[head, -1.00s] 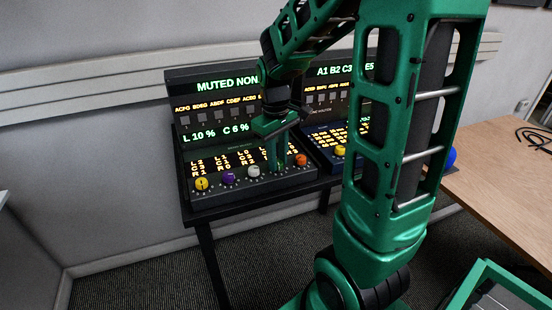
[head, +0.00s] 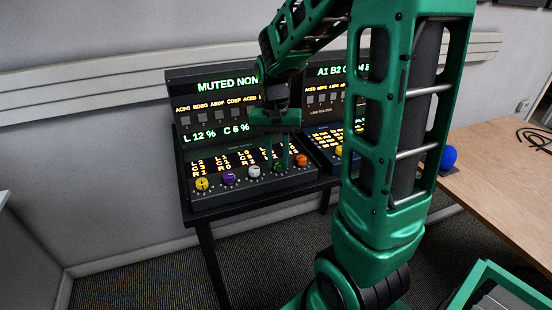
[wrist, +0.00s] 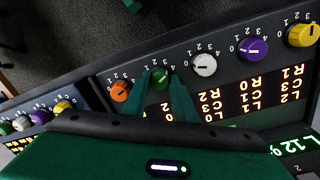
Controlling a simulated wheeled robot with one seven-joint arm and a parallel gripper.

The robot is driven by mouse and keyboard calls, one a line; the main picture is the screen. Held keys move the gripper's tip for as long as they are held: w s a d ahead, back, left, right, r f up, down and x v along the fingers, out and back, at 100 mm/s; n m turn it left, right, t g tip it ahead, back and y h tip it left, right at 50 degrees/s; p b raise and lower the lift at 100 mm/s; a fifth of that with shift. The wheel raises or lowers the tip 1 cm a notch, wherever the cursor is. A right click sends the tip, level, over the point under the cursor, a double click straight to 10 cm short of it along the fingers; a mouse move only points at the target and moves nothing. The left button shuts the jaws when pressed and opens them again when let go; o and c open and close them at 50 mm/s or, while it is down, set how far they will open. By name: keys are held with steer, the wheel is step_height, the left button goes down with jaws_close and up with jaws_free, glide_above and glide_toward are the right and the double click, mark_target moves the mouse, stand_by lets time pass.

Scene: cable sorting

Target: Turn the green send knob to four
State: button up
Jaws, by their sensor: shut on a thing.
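The green send knob (wrist: 160,78) sits on the dark left panel (head: 240,193), between an orange knob (wrist: 120,92) and a white knob (wrist: 204,66). In the wrist view my gripper (wrist: 163,84) has one finger on each side of it and is shut on it. The green knob also shows in the head view (head: 279,167), below the fingers. Small numbers from 0 to 4 ring each knob. The green knob's pointer is too small and shaded to read its number.
A purple knob (head: 228,178) and a yellow knob (head: 202,184) stand farther left in the row. An upright display (head: 215,110) rises behind, reading L 12 % and C 6 %. A second panel stands right, partly behind my arm.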

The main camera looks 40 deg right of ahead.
mark_target(276, 162)
steer(key=shift+w+m, duration=0.15)
steer(key=shift+m, duration=0.75)
steer(key=shift+r, duration=0.1)
steer(key=o, duration=1)
steer(key=shift+o, duration=0.2)
step_height(276, 162, up, 11)
steer(key=shift+w+a+f, duration=0.2)
steer(key=shift+w, duration=0.1)
steer(key=shift+s, duration=0.15)
